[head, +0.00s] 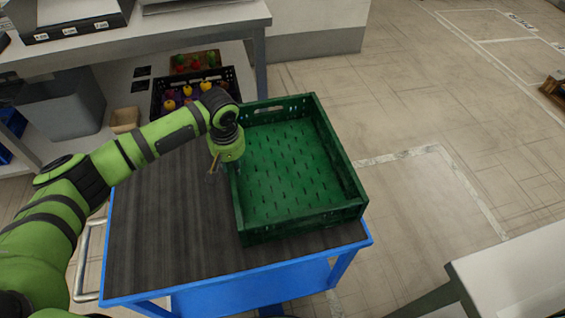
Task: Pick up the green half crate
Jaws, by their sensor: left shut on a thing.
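The green half crate (347,184) is empty and sits on the right part of the dark top of a blue cart (165,225). It appears level, with its right side along the cart's right edge. My left gripper (228,172) points down at the crate's left wall and is shut on it. The fingertips are partly hidden by the wrist and the wall. My right gripper is not in view.
A shelf unit (190,18) stands behind the cart. A black crate with colourful items (157,103) is on its lower level. A pale table (520,265) is at the lower right. Open floor lies to the right.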

